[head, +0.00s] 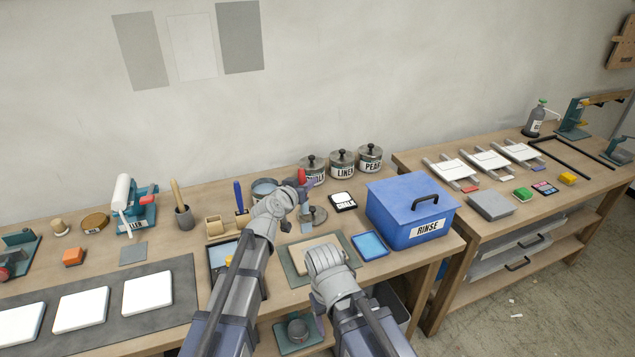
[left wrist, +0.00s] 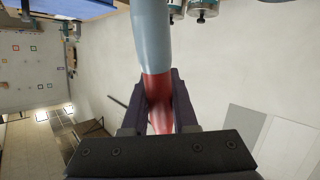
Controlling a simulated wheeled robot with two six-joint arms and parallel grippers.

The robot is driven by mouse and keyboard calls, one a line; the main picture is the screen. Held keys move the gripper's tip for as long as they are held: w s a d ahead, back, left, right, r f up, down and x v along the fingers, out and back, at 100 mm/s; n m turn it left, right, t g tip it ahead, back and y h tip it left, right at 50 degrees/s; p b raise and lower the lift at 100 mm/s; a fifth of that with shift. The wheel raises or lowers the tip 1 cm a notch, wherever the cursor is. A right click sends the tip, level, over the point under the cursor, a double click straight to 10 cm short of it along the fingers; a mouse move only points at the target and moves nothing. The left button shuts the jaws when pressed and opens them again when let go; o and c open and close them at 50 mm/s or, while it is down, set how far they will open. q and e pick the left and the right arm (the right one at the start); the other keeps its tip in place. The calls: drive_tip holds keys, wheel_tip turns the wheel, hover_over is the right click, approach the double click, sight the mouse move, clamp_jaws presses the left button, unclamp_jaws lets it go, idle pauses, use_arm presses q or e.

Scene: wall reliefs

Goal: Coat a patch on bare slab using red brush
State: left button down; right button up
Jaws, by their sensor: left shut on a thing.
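My left gripper (head: 308,183) is raised over the back of the bench. In the left wrist view its fingers (left wrist: 161,100) are shut on a red handle section of the red brush (left wrist: 158,88); a thick pale blue-grey part extends beyond it. White slabs, such as this one (head: 148,293), lie on a dark mat at the left. A beige slab (head: 318,255) lies partly hidden under my arms. My right arm reaches in low; its gripper is hidden.
Lidded pots, LINEN (head: 343,164) and PEARL (head: 371,158) among them, stand behind my left gripper. A blue RINSE box (head: 412,212) and a blue pad (head: 370,245) are to the right.

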sight(305, 217)
use_arm(q)
drive_tip(key=shift+n, duration=0.3)
drive_tip(key=f+b, duration=0.1)
drive_tip(key=a+f+b, duration=0.1)
drive_tip(key=f+b, duration=0.1)
drive_tip(key=a+f+b, duration=0.1)
drive_tip(key=b, duration=0.1)
drive_tip(key=shift+s+f, duration=0.25)
drive_tip(key=shift+s, duration=0.1)
use_arm(e)
drive_tip(key=f, duration=0.4)
drive_tip(key=shift+a+f, duration=0.4)
use_arm(q)
drive_tip(key=shift+d+r, duration=0.1)
